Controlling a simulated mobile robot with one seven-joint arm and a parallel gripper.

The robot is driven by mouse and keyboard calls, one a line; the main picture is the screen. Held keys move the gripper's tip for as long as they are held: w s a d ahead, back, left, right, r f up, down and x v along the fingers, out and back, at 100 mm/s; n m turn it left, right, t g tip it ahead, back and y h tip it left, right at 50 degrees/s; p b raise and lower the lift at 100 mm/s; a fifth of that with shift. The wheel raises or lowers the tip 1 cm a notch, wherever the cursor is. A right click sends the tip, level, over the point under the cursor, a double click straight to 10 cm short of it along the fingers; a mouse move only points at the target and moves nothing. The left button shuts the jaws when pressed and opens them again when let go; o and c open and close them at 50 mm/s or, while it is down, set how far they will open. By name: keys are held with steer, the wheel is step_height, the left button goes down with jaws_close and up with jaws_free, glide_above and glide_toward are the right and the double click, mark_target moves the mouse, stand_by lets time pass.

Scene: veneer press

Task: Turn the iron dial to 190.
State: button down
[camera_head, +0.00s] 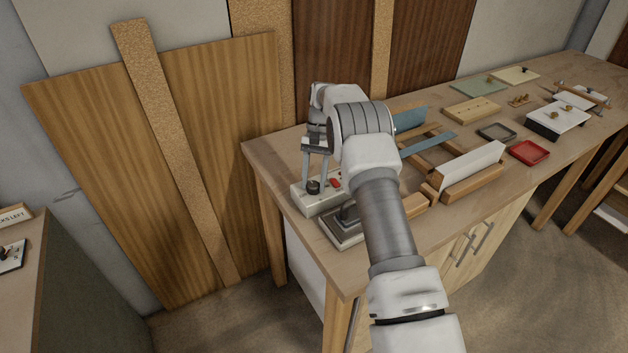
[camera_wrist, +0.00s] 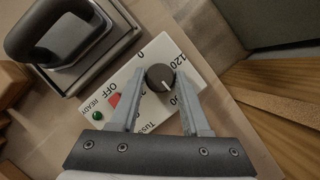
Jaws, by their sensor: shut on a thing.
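The dark round iron dial (camera_wrist: 160,77) sits on a pale control box (camera_wrist: 139,58), with a white pointer line toward the lower right in the wrist view. Printed marks around it include 120 and a partly hidden number ending in 90; I cannot read the exact setting. My gripper (camera_wrist: 156,84) is shut on the dial, one finger on each side. In the head view the dial (camera_head: 313,187) shows below my gripper (camera_head: 317,178) at the near left end of the bench. The iron (camera_wrist: 62,33), with a dark handle, rests beside the box.
The box has a red switch (camera_wrist: 115,100) by the word OFF and a green light (camera_wrist: 97,115) by READY. Wooden holders with sheets (camera_head: 474,172) and a red tray (camera_head: 529,152) stand farther along the bench. Wood panels (camera_head: 225,110) lean against the wall behind.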

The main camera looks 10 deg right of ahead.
steer(key=shift+c, duration=1.8)
jaws_free()
steer(key=v, duration=0.6)
steer(key=shift+w+d+r, duration=0.1)
steer(key=shift+w+r, duration=0.05)
steer(key=shift+r, duration=0.15)
steer(key=shift+w+r, duration=0.1)
steer(key=shift+r, duration=0.25)
